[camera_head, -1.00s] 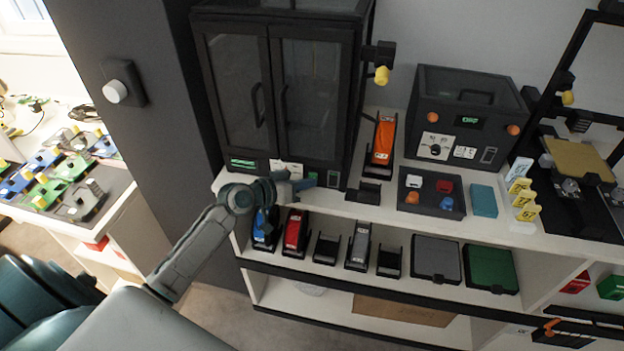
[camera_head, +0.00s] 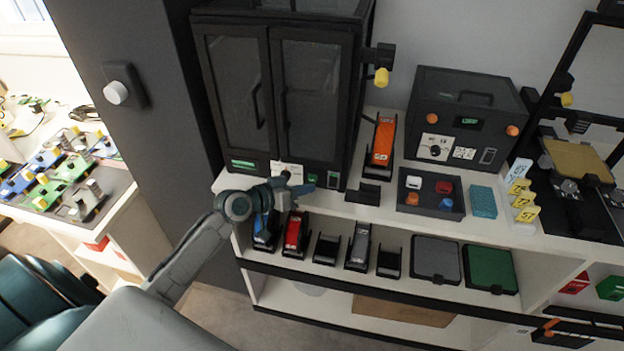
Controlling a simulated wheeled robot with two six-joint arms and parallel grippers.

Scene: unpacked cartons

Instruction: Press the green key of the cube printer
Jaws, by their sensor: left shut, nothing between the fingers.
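The cube printer (camera_head: 255,100) is a tall black cabinet with two glass doors, at the back left of the white counter. Its front base strip carries a small green display at the left, a white label and a small green key (camera_head: 314,179) right of the label. My left gripper (camera_head: 308,187) reaches in from the left, shut and empty, with its blue-grey fingertips just in front of and slightly below the green key. I cannot tell whether the tips touch it. The gripper covers part of the base strip. My right gripper is not in view.
A black box with orange knobs (camera_head: 465,115) and a tray of coloured pieces (camera_head: 430,210) stand to the right. An orange-topped holder (camera_head: 382,145) sits beside the printer. The shelf below, under my gripper, holds blue and red cartridges (camera_head: 295,232). A dark pillar (camera_head: 140,130) stands left.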

